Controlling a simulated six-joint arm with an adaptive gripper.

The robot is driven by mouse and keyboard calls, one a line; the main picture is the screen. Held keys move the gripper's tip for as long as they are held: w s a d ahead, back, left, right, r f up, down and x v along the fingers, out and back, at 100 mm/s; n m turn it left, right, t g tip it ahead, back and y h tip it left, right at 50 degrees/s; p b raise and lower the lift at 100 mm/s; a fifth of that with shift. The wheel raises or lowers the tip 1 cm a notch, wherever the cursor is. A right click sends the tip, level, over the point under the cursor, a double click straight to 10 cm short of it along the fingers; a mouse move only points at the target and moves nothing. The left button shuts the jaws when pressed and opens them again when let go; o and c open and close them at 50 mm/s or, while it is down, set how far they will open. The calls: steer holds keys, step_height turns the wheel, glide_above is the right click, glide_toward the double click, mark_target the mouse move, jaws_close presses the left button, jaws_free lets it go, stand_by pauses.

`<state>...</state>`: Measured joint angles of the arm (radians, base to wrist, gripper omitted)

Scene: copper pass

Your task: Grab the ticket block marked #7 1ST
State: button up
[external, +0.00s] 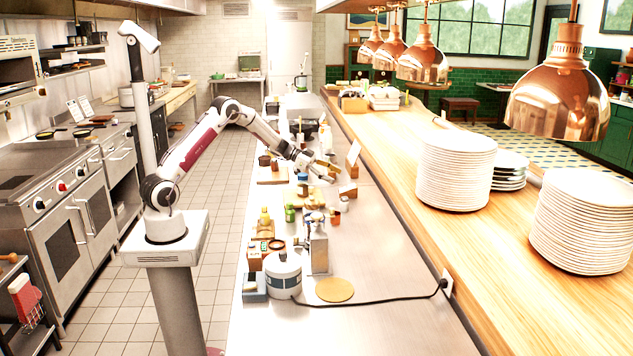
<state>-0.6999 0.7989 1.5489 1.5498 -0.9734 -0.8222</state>
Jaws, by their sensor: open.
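My gripper (325,168) is at the end of my arm, above the far middle part of the steel counter (380,270). It is open, and I see nothing held in it. A white upright card (353,153) stands just right of it, and a small wooden block (348,190) sits below that card. No marking "#7 1ST" can be read at this size, so I cannot tell which piece is the ticket block. Small items crowd the counter under my gripper, and the arm partly hides some of them.
Several small bottles and jars (290,212) stand nearer on the counter. A white pot-like appliance (283,275) with a black cord and a round tan board (335,290) are at the front. Plate stacks (456,172) and copper lamps (560,95) line the wooden pass.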

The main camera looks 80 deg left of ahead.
mark_target(347, 188)
steer(key=shift+s+f+g+h, duration=0.15)
steer(key=shift+s+f+h, duration=0.15)
steer(key=shift+f, duration=0.35)
steer(key=shift+s+f+g+h, duration=0.2)
steer(key=shift+s+f, duration=0.1)
steer(key=shift+f, duration=0.3)
steer(key=shift+w, duration=0.15)
steer(key=shift+x, duration=1.2)
steer(key=shift+a+x, duration=0.15)
steer(key=shift+x, duration=1.1)
steer(key=shift+a+x, duration=0.2)
steer(key=shift+x, duration=1.1)
steer(key=shift+w, duration=0.2)
steer(key=c, duration=1.6)
